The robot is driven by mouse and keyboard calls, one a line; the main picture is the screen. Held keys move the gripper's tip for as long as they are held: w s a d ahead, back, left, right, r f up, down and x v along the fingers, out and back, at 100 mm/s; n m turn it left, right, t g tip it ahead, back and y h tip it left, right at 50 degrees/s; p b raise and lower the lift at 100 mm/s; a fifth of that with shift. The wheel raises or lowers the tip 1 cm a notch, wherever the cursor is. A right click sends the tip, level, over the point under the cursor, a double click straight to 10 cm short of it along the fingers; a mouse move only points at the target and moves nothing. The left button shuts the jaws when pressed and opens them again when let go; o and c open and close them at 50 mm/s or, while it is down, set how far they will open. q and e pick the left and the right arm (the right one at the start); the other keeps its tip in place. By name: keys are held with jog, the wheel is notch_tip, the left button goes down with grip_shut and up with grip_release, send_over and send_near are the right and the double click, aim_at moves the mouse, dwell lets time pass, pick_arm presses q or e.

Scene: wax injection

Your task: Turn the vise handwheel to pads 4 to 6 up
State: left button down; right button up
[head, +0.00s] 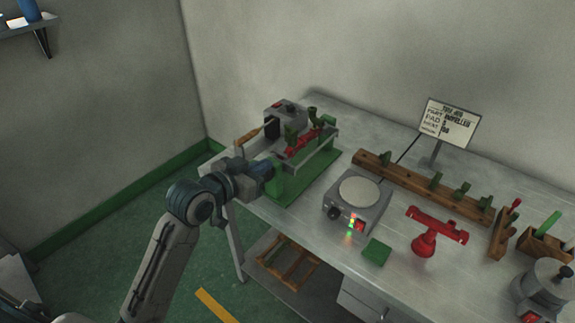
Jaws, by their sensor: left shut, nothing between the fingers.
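The green vise (312,172) stands at the left end of the metal workbench, with a red part and green pieces on top of it. Its handwheel is hidden or too small to make out behind my left gripper. My left gripper (267,168) is at the vise's left side, close to it; I cannot tell whether it touches. The gripper is shut with nothing visible between its fingers. Pad numbers cannot be read. My right gripper is not in view.
On the bench (300,228) are a hot plate (358,196), a green block (376,252), a red stand (425,238), a wooden rack (415,184) and a sign (450,128). A pot (548,285) stands at the right. A wooden frame (288,262) lies on the lower shelf.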

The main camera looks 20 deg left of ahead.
pick_arm(q)
jog(key=w+d+f+p, duration=0.3)
jog(key=w+f, duration=0.3)
jog(key=w, duration=0.3)
jog(key=shift+d+f+p, duration=0.15)
jog(key=shift+f+p, duration=0.05)
jog(key=shift+p, duration=0.25)
